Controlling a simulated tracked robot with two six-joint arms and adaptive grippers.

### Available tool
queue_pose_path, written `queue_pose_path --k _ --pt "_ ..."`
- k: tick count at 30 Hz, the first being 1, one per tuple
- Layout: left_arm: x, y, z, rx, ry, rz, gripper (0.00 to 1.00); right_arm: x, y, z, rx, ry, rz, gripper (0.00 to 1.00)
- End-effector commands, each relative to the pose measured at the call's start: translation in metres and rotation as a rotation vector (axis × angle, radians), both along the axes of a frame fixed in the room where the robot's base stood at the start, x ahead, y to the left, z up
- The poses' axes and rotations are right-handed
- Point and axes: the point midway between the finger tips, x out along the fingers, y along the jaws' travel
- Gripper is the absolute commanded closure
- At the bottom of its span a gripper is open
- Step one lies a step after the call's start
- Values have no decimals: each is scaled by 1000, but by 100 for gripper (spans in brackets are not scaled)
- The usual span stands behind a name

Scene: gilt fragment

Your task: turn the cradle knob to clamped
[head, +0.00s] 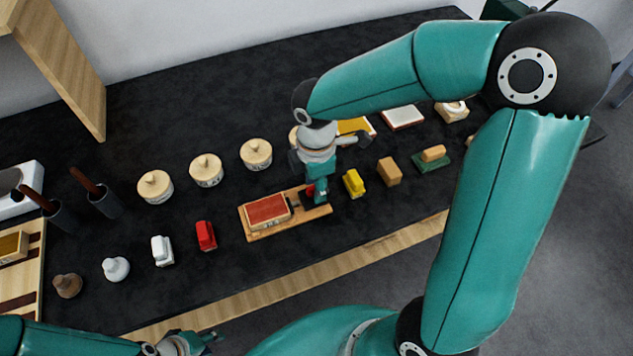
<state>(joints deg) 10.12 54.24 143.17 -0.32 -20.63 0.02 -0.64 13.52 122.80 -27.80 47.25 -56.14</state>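The cradle (289,226) is a flat wooden board on the dark table, holding a block with a red top (267,210). At its right end is a small black and red part, which looks like the knob (308,197). My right gripper (316,192) reaches down from above to this end of the cradle. Its fingers are at or beside the knob and partly hide it; I cannot tell whether they touch it or how far they are parted. The knob's setting is not readable. My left gripper (200,342) is at the bottom edge, away from the cradle, cut off by the frame.
A red item (206,236) and a white item (162,250) stand left of the cradle. A yellow item (353,183) stands close right of my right gripper. Round lidded pots (256,153) line the back. The table's wooden front edge (300,287) runs below the cradle.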

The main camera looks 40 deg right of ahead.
Motion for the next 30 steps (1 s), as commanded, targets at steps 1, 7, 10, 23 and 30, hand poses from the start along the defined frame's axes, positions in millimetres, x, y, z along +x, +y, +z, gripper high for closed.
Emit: queue_pose_path --k 1,7,10,23,30 --pt "0 0 0 0 0 0 60 0 0 0 0 1 0 60" --pt "0 0 0 0 0 0 60 -1 0 0 -1 2 0 60" --pt "0 0 1 0 0 0 60 0 0 4 -1 0 0 60" --pt "0 0 0 0 0 0 60 1 0 77 0 -5 0 60" --pt "0 0 0 0 0 0 60 0 0 111 0 -1 0 60"
